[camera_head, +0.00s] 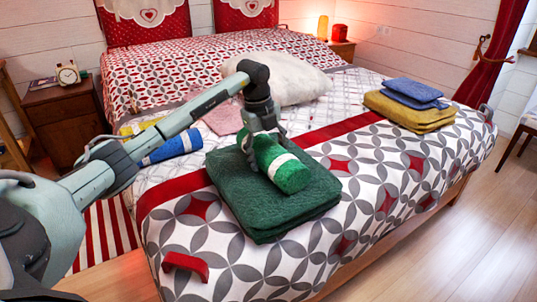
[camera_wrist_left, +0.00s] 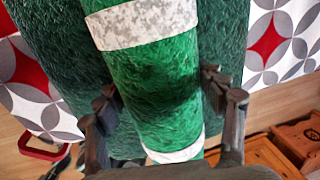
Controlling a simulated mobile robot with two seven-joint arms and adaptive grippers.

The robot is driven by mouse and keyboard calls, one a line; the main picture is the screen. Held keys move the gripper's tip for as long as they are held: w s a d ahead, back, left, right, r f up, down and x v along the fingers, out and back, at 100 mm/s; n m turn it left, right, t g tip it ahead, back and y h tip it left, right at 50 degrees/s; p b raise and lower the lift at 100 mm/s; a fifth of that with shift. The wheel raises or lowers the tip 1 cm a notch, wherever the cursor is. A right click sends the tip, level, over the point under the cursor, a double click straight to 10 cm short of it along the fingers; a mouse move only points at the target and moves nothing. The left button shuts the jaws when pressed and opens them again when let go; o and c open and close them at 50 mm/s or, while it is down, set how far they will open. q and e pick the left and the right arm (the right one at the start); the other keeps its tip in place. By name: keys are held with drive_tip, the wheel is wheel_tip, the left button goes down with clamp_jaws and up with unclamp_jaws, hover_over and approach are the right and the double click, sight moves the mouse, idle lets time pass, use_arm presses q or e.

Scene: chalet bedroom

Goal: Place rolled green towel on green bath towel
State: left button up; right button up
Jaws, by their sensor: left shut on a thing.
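The rolled green towel (camera_head: 286,170) is bright green with white bands. It lies over the folded dark green bath towel (camera_head: 245,217) on the bed. My left gripper (camera_head: 264,138) reaches down from above and is shut on the far end of the roll. In the left wrist view the roll (camera_wrist_left: 155,80) runs between the two fingers (camera_wrist_left: 160,95), with the dark green bath towel (camera_wrist_left: 55,60) behind it. I cannot tell whether the roll rests fully on the bath towel. My right gripper is not in view.
A blue roll (camera_head: 172,147) lies left of the bath towel, and a pink cloth (camera_head: 222,120) behind. A white pillow (camera_head: 285,78) is farther back. Folded yellow (camera_head: 410,112) and blue towels (camera_head: 412,92) are at the right. A red handle-like object (camera_head: 186,264) is at the front edge.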

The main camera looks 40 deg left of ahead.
sight(262, 147)
use_arm(q)
drive_tip(key=o, duration=1.3)
drive_tip(key=shift+r, duration=0.1)
drive_tip(key=r, duration=0.4)
drive_tip(key=s+r, duration=0.1)
drive_tip(key=r, duration=0.7)
drive_tip(key=shift+s+a, duration=0.4)
drive_tip(key=shift+f, duration=0.1)
